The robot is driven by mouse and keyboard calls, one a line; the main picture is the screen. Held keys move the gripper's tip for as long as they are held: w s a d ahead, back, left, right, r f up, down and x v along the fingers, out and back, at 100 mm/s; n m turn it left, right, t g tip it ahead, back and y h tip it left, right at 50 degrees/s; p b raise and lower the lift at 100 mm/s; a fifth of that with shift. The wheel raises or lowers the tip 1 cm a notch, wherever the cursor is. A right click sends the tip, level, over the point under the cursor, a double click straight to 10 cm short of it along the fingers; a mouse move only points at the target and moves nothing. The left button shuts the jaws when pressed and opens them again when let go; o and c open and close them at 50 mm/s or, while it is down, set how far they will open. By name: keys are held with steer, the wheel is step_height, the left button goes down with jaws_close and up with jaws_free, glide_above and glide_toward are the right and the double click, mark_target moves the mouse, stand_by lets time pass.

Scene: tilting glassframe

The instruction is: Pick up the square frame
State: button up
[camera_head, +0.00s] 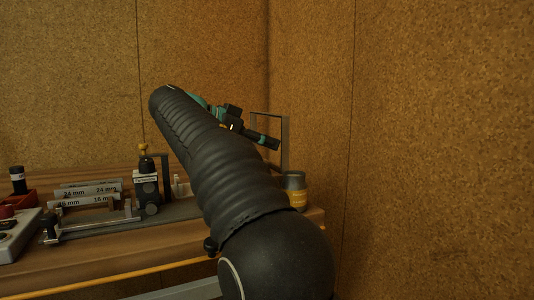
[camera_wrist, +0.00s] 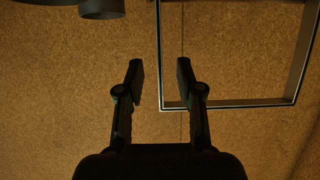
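The square frame (camera_head: 285,145) is a thin grey metal outline standing upright near the wall corner, at the right end of the bench. In the head view, my gripper (camera_head: 262,138) is beside it and overlaps its opening, partly hidden by my arm. In the wrist view, the frame (camera_wrist: 235,104) fills the upper right. My gripper (camera_wrist: 159,62) is open there, with its two dark fingers apart. The frame's left bar shows in the gap between the fingers, and the right finger overlaps the frame's opening. I cannot tell the depth between fingers and bar.
A grey and yellow jar (camera_head: 295,189) stands at the bench's right end. Gauge blocks (camera_head: 90,193), a black device (camera_head: 147,185) and a red bin (camera_head: 25,201) stand to the left. Cork walls (camera_head: 430,150) close in behind and right. Dark round shapes (camera_wrist: 101,8) show at the wrist view's top.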

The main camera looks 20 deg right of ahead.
mark_target(285, 149)
steer(key=shift+x, duration=2.95)
jaws_close()
